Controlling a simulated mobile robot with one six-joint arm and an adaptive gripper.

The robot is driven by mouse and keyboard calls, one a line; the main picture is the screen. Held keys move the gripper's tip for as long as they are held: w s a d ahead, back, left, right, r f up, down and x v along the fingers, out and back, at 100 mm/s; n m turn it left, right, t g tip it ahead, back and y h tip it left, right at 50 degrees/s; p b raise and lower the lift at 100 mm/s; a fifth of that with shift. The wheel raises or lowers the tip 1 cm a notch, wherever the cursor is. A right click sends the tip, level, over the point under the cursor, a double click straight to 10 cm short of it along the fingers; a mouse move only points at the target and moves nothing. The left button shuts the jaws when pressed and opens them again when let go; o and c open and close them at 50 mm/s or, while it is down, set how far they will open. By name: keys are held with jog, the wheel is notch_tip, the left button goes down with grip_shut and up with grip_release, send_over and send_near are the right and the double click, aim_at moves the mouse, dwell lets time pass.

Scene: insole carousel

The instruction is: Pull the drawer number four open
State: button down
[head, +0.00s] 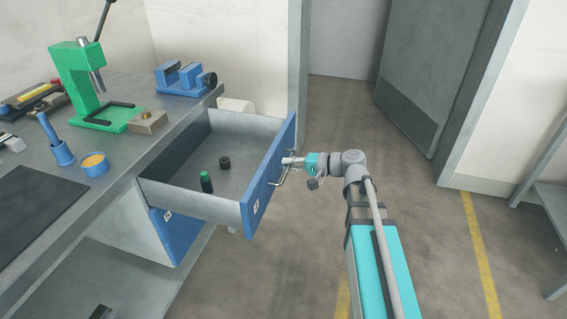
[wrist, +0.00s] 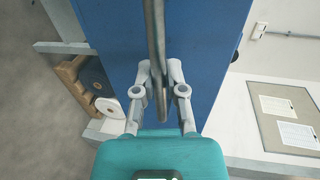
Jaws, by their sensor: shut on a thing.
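A grey drawer (head: 185,135) with a blue front (head: 262,190) stands pulled far out from under the workbench. A small white label is on its front; its number is too small to read surely. My gripper (head: 288,162) is at the outer face of the front, shut on the metal bar handle (head: 282,176). In the wrist view the handle (wrist: 154,35) runs between the two fingers of my gripper (wrist: 160,75), against the blue front (wrist: 205,40). A dark bottle with a green top (head: 206,182) and a black cylinder (head: 225,162) are inside the drawer.
Another blue drawer front (head: 178,237) with a label is below, shut. The workbench (head: 110,190) carries a green press (head: 85,85), a blue vise (head: 182,78) and a blue cup (head: 95,164). A grey door (head: 430,70) stands at the back. Floor is clear around my arm.

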jog(key=shift+w+r, duration=0.1)
jog(key=shift+w, duration=0.25)
jog(key=c, duration=0.7)
grip_release()
jog(key=shift+c, duration=0.2)
jog(key=shift+o, duration=0.3)
jog(key=shift+s+a, duration=0.1)
jog(key=shift+s, duration=0.15)
